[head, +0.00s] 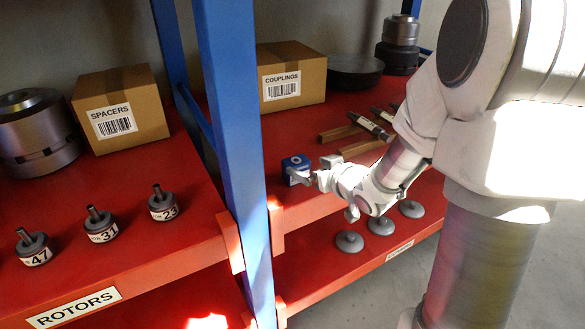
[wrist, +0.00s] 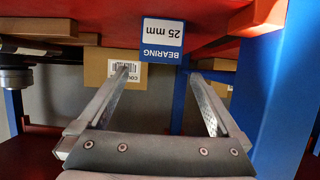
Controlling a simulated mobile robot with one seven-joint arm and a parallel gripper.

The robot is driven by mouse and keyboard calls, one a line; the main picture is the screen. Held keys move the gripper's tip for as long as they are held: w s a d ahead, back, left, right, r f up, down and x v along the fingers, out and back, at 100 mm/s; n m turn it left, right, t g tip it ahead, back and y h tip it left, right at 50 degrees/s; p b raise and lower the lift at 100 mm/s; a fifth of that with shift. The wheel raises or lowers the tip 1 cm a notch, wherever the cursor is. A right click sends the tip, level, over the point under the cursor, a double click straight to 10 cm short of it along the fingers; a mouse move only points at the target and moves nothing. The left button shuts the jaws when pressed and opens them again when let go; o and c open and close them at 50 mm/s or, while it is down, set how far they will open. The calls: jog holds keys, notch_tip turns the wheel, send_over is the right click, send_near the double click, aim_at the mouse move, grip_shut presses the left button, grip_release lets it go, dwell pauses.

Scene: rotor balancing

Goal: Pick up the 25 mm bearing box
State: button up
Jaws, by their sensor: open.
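The 25 mm bearing box (head: 295,164) is a small blue box on the red shelf, just right of the blue post. In the wrist view its blue face (wrist: 162,35) reads "BEARING 25 mm" upside down, at the top centre. My gripper (head: 315,171) is close to the box, on its right side in the head view. In the wrist view the open, empty gripper (wrist: 162,74) has a finger to either side, and the box face appears above and between the fingertips. I cannot tell whether the fingers touch it.
The blue post (head: 236,150) stands close left of the box. A couplings carton (head: 291,78) is behind it. Wooden blocks (head: 340,133) and a shaft-like part (head: 372,127) lie to the right. Several grey discs (head: 380,225) sit on the lower shelf. Numbered rotors (head: 102,227) stand left.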

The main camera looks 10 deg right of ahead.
aim_at(299, 163)
jog(key=x, duration=0.2)
jog(key=shift+w+a+f, duration=0.15)
jog(key=shift+w, duration=0.2)
jog(key=b+x, duration=0.2)
jog(key=x, duration=0.3)
jog(key=shift+f, duration=0.2)
jog(key=c, duration=1.3)
jog(key=shift+r, duration=0.1)
jog(key=shift+c, duration=0.2)
